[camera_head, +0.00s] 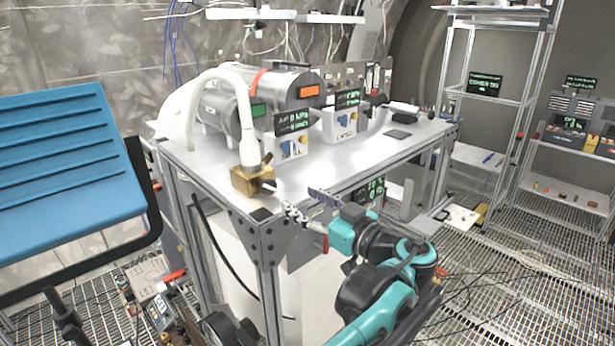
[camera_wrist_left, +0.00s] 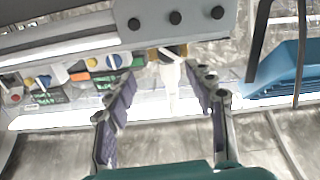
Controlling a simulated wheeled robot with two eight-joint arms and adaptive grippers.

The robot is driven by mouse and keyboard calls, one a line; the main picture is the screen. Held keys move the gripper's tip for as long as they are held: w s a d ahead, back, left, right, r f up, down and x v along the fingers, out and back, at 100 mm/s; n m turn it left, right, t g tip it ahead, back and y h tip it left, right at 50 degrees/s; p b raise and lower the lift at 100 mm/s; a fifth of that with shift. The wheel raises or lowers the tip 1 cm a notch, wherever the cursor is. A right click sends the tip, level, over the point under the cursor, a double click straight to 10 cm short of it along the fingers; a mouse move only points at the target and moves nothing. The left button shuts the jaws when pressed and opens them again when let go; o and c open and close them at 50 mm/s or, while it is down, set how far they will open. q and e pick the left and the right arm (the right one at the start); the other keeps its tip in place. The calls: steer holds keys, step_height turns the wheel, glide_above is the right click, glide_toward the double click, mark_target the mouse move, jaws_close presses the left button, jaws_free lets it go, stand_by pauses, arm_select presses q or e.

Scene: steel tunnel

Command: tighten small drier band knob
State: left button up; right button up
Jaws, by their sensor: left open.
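The small drier (camera_head: 222,112) is a grey metal cylinder with a green display, on the steel table at the left. It stands in front of a larger grey drier (camera_head: 290,88) with an orange display and a red band. I cannot make out the small drier's band knob. My left gripper (camera_head: 303,203) is open and empty, low at the table's front edge, to the right of the brass block (camera_head: 247,181) and apart from the drier. In the left wrist view its two fingers (camera_wrist_left: 162,78) are spread, with the white hose (camera_wrist_left: 172,88) showing beyond, between them. My right gripper is out of view.
The white hose (camera_head: 193,105) arches from the brass block past the small drier. White control boxes (camera_head: 292,147) with displays stand right of it on the table (camera_head: 210,160). A blue panel (camera_head: 65,150) fills the left. Shelves (camera_head: 575,200) stand at the right over grating.

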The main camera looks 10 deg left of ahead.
mark_target(271, 187)
arm_select(q)
steer(key=shift+a, duration=0.5)
steer(key=a, duration=0.1)
steer(key=w+a, duration=0.1)
steer(key=a, duration=0.1)
steer(key=a+p, duration=0.1)
steer(key=shift+w+a+r, duration=0.1)
steer(key=shift+w+a, duration=0.15)
steer(key=shift+a, duration=0.1)
steer(key=shift+w+a+p, duration=0.2)
steer(key=shift+w+a, duration=0.1)
steer(key=shift+w, duration=0.2)
steer(key=shift+w+a+p, duration=0.15)
steer(key=shift+w+a, duration=0.15)
steer(key=shift+w, duration=0.2)
steer(key=shift+w+a, duration=0.25)
steer(key=shift+w, duration=0.1)
steer(key=shift+s+a, duration=0.1)
steer(key=shift+a, duration=0.15)
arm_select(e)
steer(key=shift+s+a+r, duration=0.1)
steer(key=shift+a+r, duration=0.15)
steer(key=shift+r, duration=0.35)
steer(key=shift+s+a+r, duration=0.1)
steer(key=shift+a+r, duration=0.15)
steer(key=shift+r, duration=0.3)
